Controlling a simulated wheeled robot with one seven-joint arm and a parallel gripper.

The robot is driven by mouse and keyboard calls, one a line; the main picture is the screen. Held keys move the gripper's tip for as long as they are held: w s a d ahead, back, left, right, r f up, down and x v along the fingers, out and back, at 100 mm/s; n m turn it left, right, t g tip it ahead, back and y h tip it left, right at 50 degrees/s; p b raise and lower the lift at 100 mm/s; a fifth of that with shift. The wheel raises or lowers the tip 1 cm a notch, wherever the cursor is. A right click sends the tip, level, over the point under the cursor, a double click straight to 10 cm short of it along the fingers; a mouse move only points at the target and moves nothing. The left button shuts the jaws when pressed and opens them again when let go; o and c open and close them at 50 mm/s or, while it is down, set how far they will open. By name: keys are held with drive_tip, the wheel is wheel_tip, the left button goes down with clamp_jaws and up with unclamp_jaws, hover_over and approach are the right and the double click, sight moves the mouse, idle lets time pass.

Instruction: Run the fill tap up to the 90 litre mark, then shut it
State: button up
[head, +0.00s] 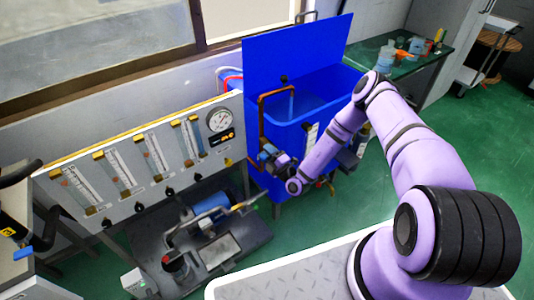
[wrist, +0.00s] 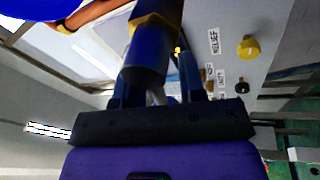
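My gripper (head: 268,155) is at the lower end of the copper pipe. In the wrist view a blue handle (wrist: 145,65) below a brass nut (wrist: 155,22) overlaps one finger of my gripper (wrist: 160,85). The fingers are apart, but their grip is unclear.
A panel with several flow tubes and a round gauge (head: 220,120) stands left of my gripper. A pump skid (head: 205,245) sits on the floor below it. Yellow and black knobs show in the wrist view.

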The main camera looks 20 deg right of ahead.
clamp_jaws()
drive_tip(key=shift+s+a+f+n+g+y, duration=0.1)
drive_tip(key=shift+f+n+g+y, duration=0.2)
drive_tip(key=shift+n, duration=0.65)
drive_tip(key=shift+s+a+f+n+g+y, duration=0.1)
drive_tip(key=shift+f+n+g+y, duration=0.2)
drive_tip(key=shift+n, duration=0.65)
unclamp_jaws()
drive_tip(key=shift+w, duration=0.1)
drive_tip(key=shift+d, duration=0.1)
drive_tip(key=v, duration=1)
drive_tip(key=shift+s+f, duration=0.15)
drive_tip(key=shift+s, duration=0.3)
